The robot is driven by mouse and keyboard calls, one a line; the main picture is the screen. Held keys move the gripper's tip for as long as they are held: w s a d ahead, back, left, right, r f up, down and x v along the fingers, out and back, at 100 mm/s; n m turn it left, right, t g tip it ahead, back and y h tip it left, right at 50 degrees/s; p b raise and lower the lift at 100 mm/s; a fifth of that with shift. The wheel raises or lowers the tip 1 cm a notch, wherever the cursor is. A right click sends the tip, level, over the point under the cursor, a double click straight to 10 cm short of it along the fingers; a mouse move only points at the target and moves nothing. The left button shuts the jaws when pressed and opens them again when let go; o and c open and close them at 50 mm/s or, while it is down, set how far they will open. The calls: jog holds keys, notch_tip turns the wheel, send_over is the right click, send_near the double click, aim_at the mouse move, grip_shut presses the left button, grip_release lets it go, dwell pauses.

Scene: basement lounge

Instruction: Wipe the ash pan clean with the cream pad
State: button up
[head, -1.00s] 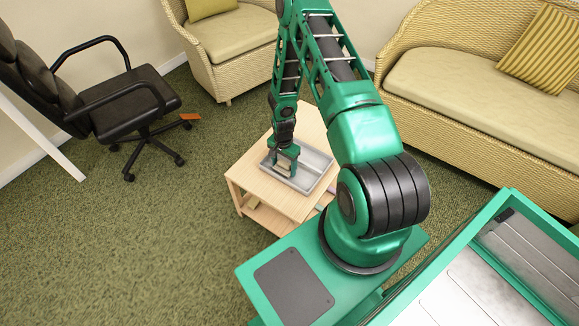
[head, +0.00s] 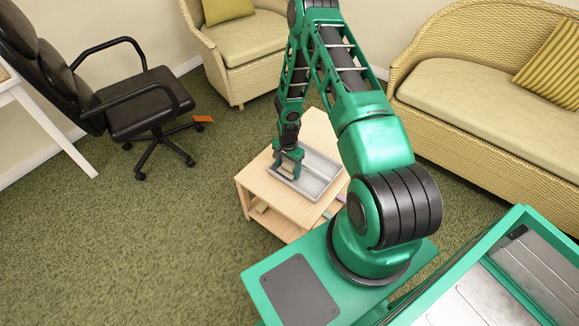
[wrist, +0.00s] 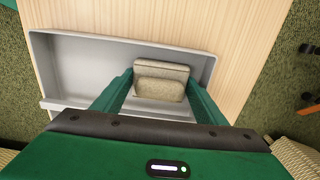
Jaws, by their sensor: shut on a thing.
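The ash pan (head: 318,180) is a shallow grey metal tray lying on a small wooden table. In the wrist view, its pale grey floor (wrist: 85,72) and raised rim show, with no clear ash marks that I can make out. My gripper (head: 287,168) is over the left part of the pan in the head view. In the wrist view, my gripper (wrist: 160,82) is shut on the cream pad (wrist: 160,88), a beige block between its two green fingers. The pad is over the pan's floor towards its right end; whether it touches the floor is unclear. The fingers hide the pad in the head view.
The light wooden table (head: 258,179) has a lower shelf with small items on it. A black office chair (head: 145,100) stands to the left. A wicker armchair (head: 240,50) and a wicker sofa (head: 480,110) stand behind. Green carpet (head: 150,240) lies open at the left.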

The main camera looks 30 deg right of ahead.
aim_at(307, 185)
jog(key=shift+s+d+r, duration=0.1)
jog(key=shift+s+d, duration=0.25)
jog(key=shift+s, duration=0.65)
jog(key=shift+s+d, duration=0.4)
jog(key=shift+s, duration=0.65)
jog(key=shift+s+d+r, duration=0.1)
jog(key=shift+s+d, duration=0.25)
jog(key=shift+s, duration=0.65)
jog(key=shift+s+d+f, duration=0.1)
jog(key=shift+s+d, duration=0.2)
jog(key=shift+s, duration=0.6)
jog(key=shift+s+d+f, duration=0.1)
jog(key=shift+s+d, duration=0.2)
jog(key=shift+s, duration=0.55)
jog(key=shift+w+a, duration=0.6)
jog(key=shift+w, duration=1.15)
jog(key=shift+w+a, duration=0.65)
jog(key=shift+w, duration=1.05)
jog(key=shift+w+a, duration=0.6)
jog(key=shift+w, duration=1.15)
jog(key=shift+r, duration=4.55)
